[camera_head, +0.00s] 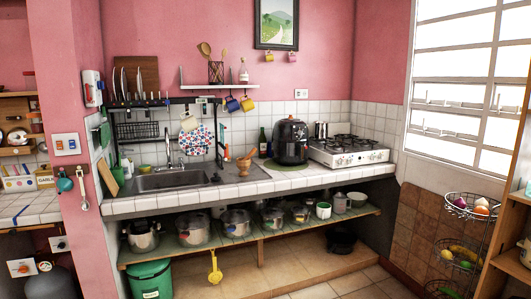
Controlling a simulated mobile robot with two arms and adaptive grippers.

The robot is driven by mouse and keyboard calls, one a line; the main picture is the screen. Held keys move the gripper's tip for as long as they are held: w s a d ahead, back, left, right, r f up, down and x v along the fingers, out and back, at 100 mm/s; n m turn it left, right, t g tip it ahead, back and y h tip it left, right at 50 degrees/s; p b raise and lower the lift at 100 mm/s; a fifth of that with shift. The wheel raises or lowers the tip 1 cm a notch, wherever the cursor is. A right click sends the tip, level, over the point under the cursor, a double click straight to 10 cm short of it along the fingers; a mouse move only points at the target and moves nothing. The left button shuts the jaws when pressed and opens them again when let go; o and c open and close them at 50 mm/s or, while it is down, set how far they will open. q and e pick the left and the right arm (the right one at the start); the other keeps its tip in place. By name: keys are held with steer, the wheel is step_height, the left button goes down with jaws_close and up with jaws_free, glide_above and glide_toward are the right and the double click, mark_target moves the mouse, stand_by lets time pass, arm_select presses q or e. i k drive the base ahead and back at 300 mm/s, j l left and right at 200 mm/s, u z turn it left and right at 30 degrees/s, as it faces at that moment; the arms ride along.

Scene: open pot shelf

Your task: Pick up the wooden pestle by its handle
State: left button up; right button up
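The pestle's lower end is hidden inside the mortar. Neither of my grippers shows in the head view.
The black air fryer (290,142) and a gas stove (346,151) stand to the right on the counter (285,181). A dark bottle (262,142) is behind the mortar. The sink (172,180) lies left. Pots fill the open shelf (262,236) below. The floor in front is clear.

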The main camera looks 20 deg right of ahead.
mark_target(254, 150)
steer(key=i+l+z, duration=0.1)
steer(key=i, duration=0.35)
steer(key=i+l+z, duration=0.1)
steer(key=i, duration=0.4)
steer(key=i+l+z, duration=0.1)
steer(key=i+l, duration=0.15)
steer(key=i, duration=0.2)
steer(key=i+j+z, duration=0.15)
steer(key=i, duration=0.25)
steer(key=i+j+z, duration=0.2)
steer(key=i, duration=0.15)
steer(key=l, duration=0.1)
